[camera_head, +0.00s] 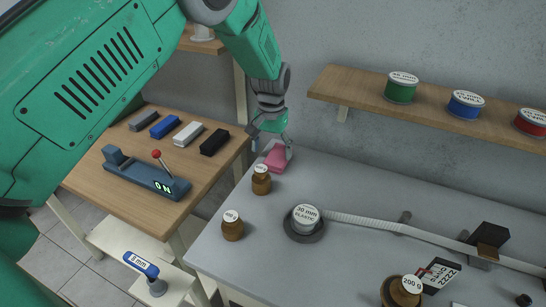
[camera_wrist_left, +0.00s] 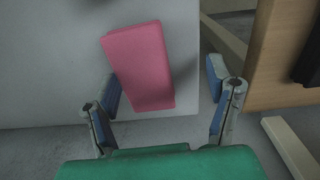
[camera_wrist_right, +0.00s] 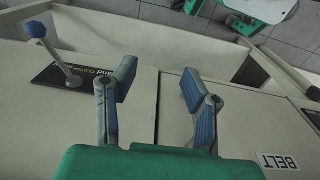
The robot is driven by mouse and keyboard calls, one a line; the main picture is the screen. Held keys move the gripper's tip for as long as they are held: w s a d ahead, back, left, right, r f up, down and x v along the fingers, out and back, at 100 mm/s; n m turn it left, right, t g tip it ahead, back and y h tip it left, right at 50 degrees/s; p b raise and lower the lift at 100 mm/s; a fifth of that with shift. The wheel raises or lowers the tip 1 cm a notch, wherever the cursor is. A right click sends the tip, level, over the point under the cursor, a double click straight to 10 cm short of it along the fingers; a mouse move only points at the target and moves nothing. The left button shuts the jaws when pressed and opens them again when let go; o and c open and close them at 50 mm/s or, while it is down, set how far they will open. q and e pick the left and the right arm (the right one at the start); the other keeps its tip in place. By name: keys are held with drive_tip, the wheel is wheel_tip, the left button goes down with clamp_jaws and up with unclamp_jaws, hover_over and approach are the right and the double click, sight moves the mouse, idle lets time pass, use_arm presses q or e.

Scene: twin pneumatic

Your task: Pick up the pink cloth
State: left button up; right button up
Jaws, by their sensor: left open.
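The pink cloth (camera_head: 277,158) is a folded block near the back left corner of the grey table. In the left wrist view the pink cloth (camera_wrist_left: 140,62) lies ahead of my left gripper, its near end reaching between the fingers, closer to the left one. My left gripper (camera_head: 270,140) is just above and beside it in the head view; its fingers (camera_wrist_left: 165,92) are apart and hold nothing. My right gripper (camera_wrist_right: 158,95) shows only in its wrist view, with fingers apart and empty over a pale surface.
Brown weights (camera_head: 262,181) and a tape roll (camera_head: 306,218) stand on the grey table. A wooden table (camera_head: 120,180) at left carries coloured blocks and a lever unit (camera_head: 147,178). A wall shelf (camera_head: 430,107) with spools is at right. A blue-knobbed lever (camera_wrist_right: 52,52) stands near my right gripper.

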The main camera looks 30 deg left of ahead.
sight(281, 156)
use_arm(q)
drive_tip(key=d+f, duration=0.2)
drive_tip(key=d, duration=0.1)
drive_tip(key=shift+d, duration=0.1)
drive_tip(key=shift+w+d, duration=0.1)
drive_tip(key=shift+a, duration=0.25)
drive_tip(key=c, duration=0.7)
drive_tip(key=shift+s+a, duration=0.25)
drive_tip(key=shift+a, duration=0.5)
clamp_jaws()
drive_tip(key=shift+a+f, duration=0.1)
drive_tip(key=shift+a, duration=0.25)
drive_tip(key=shift+d, duration=0.65)
drive_tip(key=shift+w+d+r, duration=0.1)
drive_tip(key=shift+d+r, duration=0.05)
drive_tip(key=shift+r, duration=0.2)
drive_tip(key=r, duration=0.6)
drive_tip(key=a+r, duration=0.1)
drive_tip(key=r, duration=0.2)
drive_tip(key=shift+w+r, duration=0.1)
drive_tip(key=shift+r, duration=0.05)
drive_tip(key=c, duration=0.9)
unclamp_jaws()
drive_tip(key=shift+d+r, duration=0.2)
drive_tip(key=shift+d, duration=0.2)
use_arm(e)
drive_tip(key=shift+d+f, duration=0.35)
drive_tip(key=shift+d, duration=0.55)
